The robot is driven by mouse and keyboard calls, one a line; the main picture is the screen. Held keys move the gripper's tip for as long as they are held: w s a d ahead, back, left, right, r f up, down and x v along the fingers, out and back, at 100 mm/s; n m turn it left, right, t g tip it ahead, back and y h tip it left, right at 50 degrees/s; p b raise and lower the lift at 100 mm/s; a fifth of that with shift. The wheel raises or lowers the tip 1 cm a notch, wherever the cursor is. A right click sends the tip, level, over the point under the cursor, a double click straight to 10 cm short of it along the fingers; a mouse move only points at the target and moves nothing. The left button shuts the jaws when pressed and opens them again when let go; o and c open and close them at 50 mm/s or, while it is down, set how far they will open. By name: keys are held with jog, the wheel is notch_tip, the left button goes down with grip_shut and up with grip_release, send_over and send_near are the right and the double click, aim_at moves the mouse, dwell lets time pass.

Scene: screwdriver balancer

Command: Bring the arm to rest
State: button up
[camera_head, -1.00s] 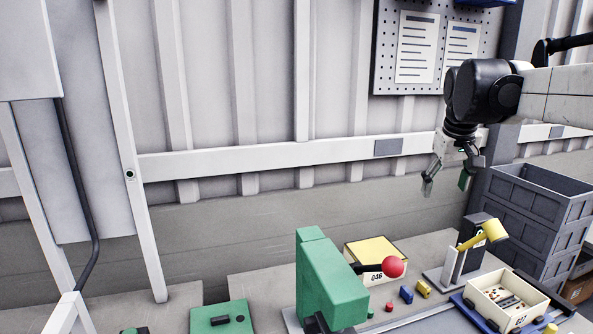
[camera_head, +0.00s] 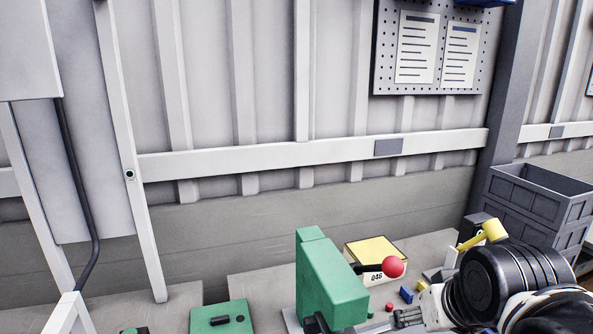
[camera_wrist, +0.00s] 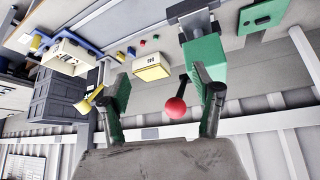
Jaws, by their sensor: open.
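My gripper (camera_head: 408,318) is low at the bottom right of the head view, partly cut off by the frame edge and hidden by my own wrist. In the wrist view my gripper (camera_wrist: 160,76) shows two green-tipped fingers spread apart with nothing held between them. A green press-like block (camera_head: 331,281) with a red ball knob (camera_head: 393,267) on a dark lever stands left of my gripper. In the wrist view the red knob (camera_wrist: 175,108) appears in the gap between the fingers, apart from both.
A yellow-topped box (camera_head: 377,249) sits behind the knob. A yellow angled tool (camera_head: 485,236) on a stand and grey stacked crates (camera_head: 538,195) are at the right. Small blue, yellow and red parts lie on the bench. A green plate (camera_head: 220,318) lies at the left.

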notch_tip(320, 180, down, 12)
jog(key=s+b, duration=0.2)
jog(key=b, duration=0.7)
jog(key=shift+s+a+f+b, duration=0.2)
jog(key=shift+s+a+b, duration=0.15)
jog(key=shift+a, duration=0.1)
